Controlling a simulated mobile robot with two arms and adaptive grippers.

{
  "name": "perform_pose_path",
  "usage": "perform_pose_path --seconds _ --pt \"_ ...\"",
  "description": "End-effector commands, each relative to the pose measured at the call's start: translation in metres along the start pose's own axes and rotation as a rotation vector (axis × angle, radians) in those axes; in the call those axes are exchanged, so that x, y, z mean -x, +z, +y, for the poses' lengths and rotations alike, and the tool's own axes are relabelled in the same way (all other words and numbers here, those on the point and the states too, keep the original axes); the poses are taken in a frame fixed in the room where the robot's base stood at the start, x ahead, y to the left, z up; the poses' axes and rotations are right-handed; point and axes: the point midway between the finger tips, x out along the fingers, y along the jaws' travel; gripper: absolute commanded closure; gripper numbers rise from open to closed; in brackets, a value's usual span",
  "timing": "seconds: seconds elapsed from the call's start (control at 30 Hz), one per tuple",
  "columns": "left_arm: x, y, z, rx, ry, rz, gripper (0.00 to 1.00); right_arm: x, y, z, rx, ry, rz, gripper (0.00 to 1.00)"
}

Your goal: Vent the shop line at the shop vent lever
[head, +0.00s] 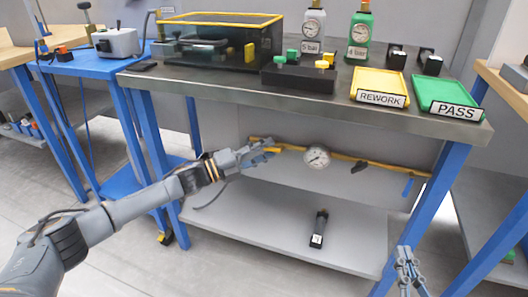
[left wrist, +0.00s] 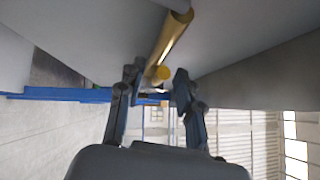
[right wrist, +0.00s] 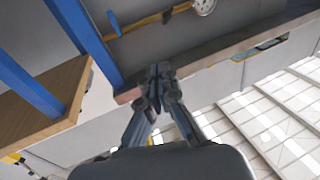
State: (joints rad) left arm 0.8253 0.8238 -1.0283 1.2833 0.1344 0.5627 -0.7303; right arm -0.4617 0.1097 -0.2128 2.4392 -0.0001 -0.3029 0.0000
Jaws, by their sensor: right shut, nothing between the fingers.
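A yellow pipe (head: 340,156) with a round gauge (head: 317,157) runs under the bench top. A blue lever (head: 408,187) hangs at its right end, and a black lever (head: 358,167) hangs right of the gauge. I cannot tell which is the shop vent lever. My left gripper (head: 266,153) is at the pipe's left end, where a blue part shows. In the left wrist view my left fingers (left wrist: 157,85) are apart, with the yellow pipe end (left wrist: 160,73) between or just beyond them. My right gripper (head: 405,262) is shut and empty, low at right; the blue lever (right wrist: 114,23) is beyond it.
The bench (head: 230,88) carries a glass-sided case, two gauged bottles, a yellow REWORK tray (head: 380,84) and a green PASS tray (head: 447,92). Blue legs (head: 430,200) flank the space under the bench.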

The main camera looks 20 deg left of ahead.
Motion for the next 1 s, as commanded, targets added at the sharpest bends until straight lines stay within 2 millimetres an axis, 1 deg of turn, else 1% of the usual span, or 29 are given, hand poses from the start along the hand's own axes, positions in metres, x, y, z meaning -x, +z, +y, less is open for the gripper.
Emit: perform_pose_path --seconds 0.13,0.17,0.2,0.27,0.3,0.33,0.67,0.87,1.0 --pt "0.000 0.000 0.000 0.001 0.000 0.000 0.65 0.000 0.000 0.000 0.000 0.000 0.000 1.00" --pt "0.000 0.000 0.000 0.001 0.000 0.000 0.69 0.000 0.000 0.000 0.000 0.000 0.000 1.00" --pt "0.000 0.000 0.000 0.001 0.000 0.000 0.77 0.000 0.000 0.000 0.000 0.000 0.000 1.00" --pt "0.000 0.000 0.000 0.001 0.000 0.000 0.89 0.000 0.000 0.000 0.000 0.000 0.000 1.00" --pt "0.000 0.000 0.000 0.001 0.000 0.000 0.97 0.000 0.000 0.000 0.000 0.000 0.000 1.00" --pt "0.000 0.000 0.000 0.001 0.000 0.000 1.00 0.000 0.000 0.000 0.000 0.000 0.000 1.00" --pt "0.001 -0.001 0.002 0.008 -0.007 -0.002 1.00 0.000 -0.002 0.000 -0.001 -0.001 0.016 1.00" --pt "0.001 -0.002 0.006 0.042 -0.039 -0.010 1.00 0.000 -0.028 -0.004 -0.004 -0.009 0.173 1.00" --pt "0.001 -0.002 0.010 0.081 -0.077 -0.023 1.00 0.007 -0.057 -0.008 -0.011 -0.019 0.350 1.00"
